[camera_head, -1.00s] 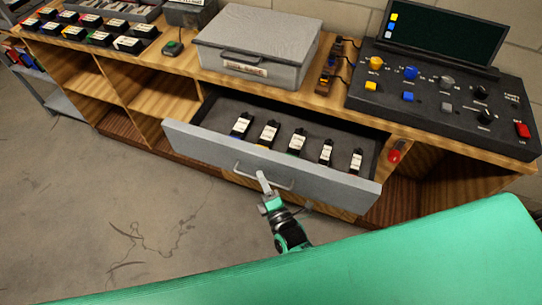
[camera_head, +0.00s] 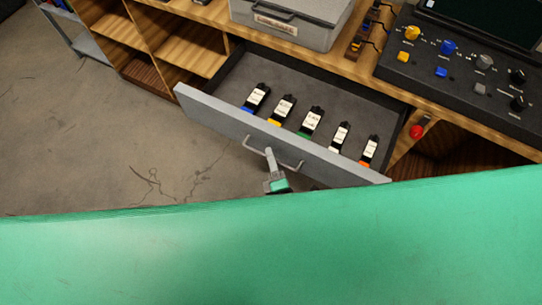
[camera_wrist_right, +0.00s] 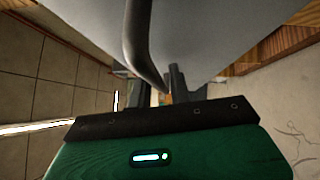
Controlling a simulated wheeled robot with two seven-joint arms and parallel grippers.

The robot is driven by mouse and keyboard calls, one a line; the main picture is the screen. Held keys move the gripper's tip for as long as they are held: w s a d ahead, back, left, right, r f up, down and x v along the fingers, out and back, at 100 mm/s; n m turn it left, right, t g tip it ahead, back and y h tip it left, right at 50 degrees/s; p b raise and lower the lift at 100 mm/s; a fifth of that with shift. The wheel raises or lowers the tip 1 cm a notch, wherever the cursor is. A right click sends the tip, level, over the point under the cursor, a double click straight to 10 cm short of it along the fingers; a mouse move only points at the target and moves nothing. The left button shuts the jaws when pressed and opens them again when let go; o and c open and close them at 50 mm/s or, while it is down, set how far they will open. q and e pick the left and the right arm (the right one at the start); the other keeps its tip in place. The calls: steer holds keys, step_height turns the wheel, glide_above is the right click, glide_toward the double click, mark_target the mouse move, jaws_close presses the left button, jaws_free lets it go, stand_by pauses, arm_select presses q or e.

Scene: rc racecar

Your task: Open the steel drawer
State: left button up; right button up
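The steel drawer (camera_head: 255,126) stands pulled well out of the wooden bench, its grey front facing me. Its metal handle (camera_head: 287,165) is a curved bar on that front; it also shows close up in the wrist view (camera_wrist_right: 140,45). My right gripper (camera_head: 270,165) is at the left part of the handle, with its fingers on either side of the bar in the wrist view (camera_wrist_right: 160,88). It looks shut on the handle, though the exact contact is partly hidden. My left gripper is not in view.
Several labelled cartridges (camera_head: 311,122) lie in the drawer. A grey case (camera_head: 290,22) and a dark control panel (camera_head: 460,70) stand on the bench top (camera_head: 350,65). Open wooden shelves (camera_head: 190,52) are at left. The concrete floor (camera_head: 100,140) before them is clear.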

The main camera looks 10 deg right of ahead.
steer(key=shift+o, duration=0.7)
arm_select(q)
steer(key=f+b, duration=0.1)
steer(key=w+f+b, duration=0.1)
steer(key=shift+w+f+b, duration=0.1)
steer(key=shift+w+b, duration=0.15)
steer(key=shift+b, duration=0.15)
arm_select(e)
steer(key=v, duration=1.3)
steer(key=shift+s, duration=0.4)
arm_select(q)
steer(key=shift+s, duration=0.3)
arm_select(e)
steer(key=shift+d, duration=0.1)
